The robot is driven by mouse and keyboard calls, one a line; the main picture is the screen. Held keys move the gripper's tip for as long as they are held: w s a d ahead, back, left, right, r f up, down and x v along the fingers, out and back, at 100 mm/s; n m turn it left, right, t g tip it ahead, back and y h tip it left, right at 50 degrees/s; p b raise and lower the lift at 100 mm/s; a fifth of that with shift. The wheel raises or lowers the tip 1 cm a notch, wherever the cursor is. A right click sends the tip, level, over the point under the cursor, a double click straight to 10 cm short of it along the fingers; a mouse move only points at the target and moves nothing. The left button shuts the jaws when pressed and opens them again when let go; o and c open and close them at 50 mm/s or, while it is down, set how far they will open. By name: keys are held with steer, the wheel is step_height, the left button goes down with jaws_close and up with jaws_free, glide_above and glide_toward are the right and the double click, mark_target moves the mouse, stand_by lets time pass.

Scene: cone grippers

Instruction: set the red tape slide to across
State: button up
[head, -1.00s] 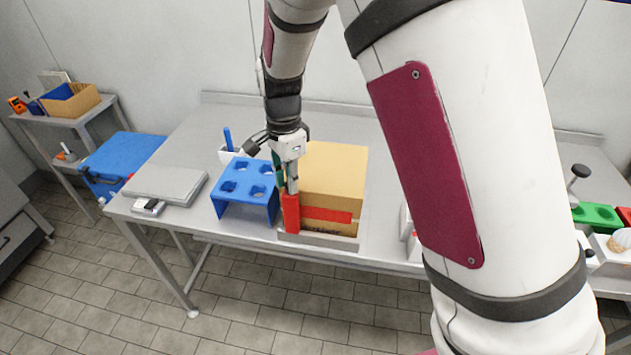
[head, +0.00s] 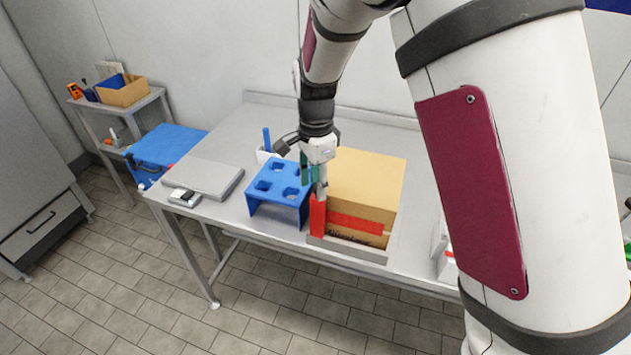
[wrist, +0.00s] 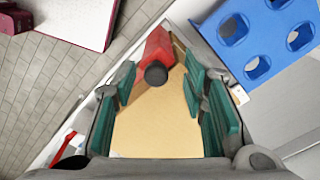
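The red tape slide (head: 317,215) is an upright red block at the left front end of a tan cardboard box (head: 368,180). A flat red strip (head: 355,223) runs across the box's front face, to the right of the block. My gripper (head: 313,182) points down just above the red block. In the wrist view the green-padded fingers of my gripper (wrist: 159,84) are apart. The slide's red body (wrist: 160,48) and its dark round knob (wrist: 155,75) show between and beyond the fingertips. I cannot tell whether a finger touches the knob.
A blue stand with holes (head: 277,188) stands close to the left of the box. A grey flat slab (head: 205,178) lies on the table's left end. The box sits in a low grey tray (head: 347,249) near the front edge. A white cup (head: 264,154) stands behind the stand.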

step_height(320, 180, up, 12)
stand_by(0.5)
steer(key=s+d+r+n+t+y, duration=0.1)
steer(key=s+d+r+n+t, duration=0.1)
steer(key=s+d+r+n, duration=0.6)
steer(key=s+d+n+t, duration=0.1)
steer(key=s+d+n, duration=0.1)
steer(key=s, duration=0.6)
steer(key=s+d+n+t+h+b, duration=0.1)
steer(key=s+d+n+t, duration=0.1)
steer(key=s+d, duration=0.3)
steer(key=s+n, duration=0.1)
steer(key=s, duration=0.2)
steer(key=shift+n+t, duration=0.3)
